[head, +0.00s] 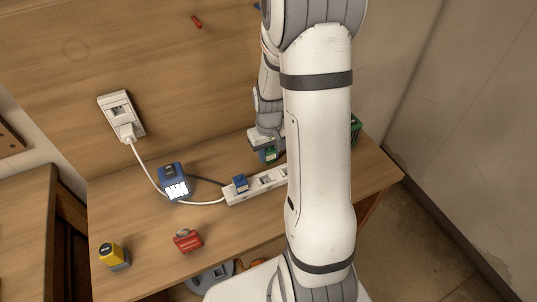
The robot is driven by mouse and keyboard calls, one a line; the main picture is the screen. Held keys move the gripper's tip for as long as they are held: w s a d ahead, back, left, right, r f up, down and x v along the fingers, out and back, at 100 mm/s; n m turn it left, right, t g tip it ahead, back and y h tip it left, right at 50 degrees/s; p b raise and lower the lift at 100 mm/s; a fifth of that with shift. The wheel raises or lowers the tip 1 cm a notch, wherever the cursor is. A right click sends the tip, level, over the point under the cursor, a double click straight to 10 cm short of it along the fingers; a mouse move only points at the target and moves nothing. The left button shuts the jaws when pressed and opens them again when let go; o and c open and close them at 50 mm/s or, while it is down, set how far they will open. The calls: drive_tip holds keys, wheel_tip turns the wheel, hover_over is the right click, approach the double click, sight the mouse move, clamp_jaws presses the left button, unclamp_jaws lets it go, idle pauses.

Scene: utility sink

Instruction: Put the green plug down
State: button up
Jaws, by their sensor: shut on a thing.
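My gripper (264,147) is at the back middle of the wooden worktop, shut on the green plug (270,155). Only a small part of the plug shows, below the jaws. The plug is just behind the white power strip (233,197) in the picture. I cannot tell whether it touches the worktop or is held above it. My own arm hides the strip's right end and part of the worktop.
A blue plug (240,182) sits on the strip's left part. Left of it are a blue box (173,180) and a white cord running to a wall socket (120,112). A red object (187,240) and a yellow one (111,252) stand in front. A green object (356,127) is partly hidden at right.

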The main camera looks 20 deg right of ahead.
drive_tip(key=shift+f, duration=0.6)
drive_tip(key=shift+f, duration=0.1)
drive_tip(key=o, duration=1.1)
drive_tip(key=shift+c, duration=0.2)
